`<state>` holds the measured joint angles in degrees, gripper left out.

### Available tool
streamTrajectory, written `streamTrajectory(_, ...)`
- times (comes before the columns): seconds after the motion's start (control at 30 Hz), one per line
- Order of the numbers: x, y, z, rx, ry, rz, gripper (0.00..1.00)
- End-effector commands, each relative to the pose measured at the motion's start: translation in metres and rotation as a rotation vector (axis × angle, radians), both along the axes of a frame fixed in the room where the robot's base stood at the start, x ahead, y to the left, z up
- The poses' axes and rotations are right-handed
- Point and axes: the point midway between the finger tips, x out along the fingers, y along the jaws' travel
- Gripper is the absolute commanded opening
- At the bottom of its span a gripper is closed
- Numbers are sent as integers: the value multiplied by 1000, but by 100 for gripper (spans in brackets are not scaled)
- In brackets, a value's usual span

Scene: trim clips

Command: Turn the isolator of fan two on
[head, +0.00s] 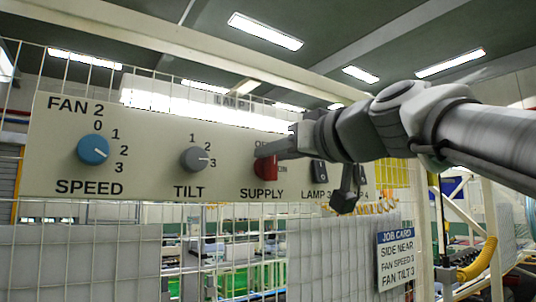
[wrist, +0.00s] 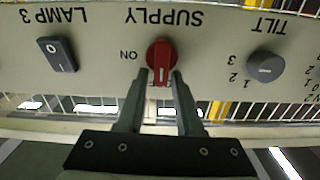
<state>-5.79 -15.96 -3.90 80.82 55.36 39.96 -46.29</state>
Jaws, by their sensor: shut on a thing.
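The red SUPPLY knob (head: 264,170) is on the cream FAN 2 panel (head: 140,180). It also shows in the wrist view (wrist: 159,52), where the lettering is upside down. My gripper (wrist: 160,78) is shut on the knob's grip bar, one finger on each side. The bar and its white mark point down in the wrist view, away from the ON label at the left. In the head view, my gripper (head: 279,150) covers part of the knob and the label above it.
The black LAMP 3 rocker (wrist: 57,54) is beside the SUPPLY knob. A job card (head: 396,258) hangs at lower right on the wire mesh.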

Motion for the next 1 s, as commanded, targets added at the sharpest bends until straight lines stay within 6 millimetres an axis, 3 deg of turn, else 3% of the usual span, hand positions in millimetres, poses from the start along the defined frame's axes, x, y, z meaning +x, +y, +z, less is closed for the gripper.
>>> streamTrajectory(0.27,3,-2,-7,128,102,4,0)
streamTrajectory(1.0,11,-9,-16,702,498,3,0)
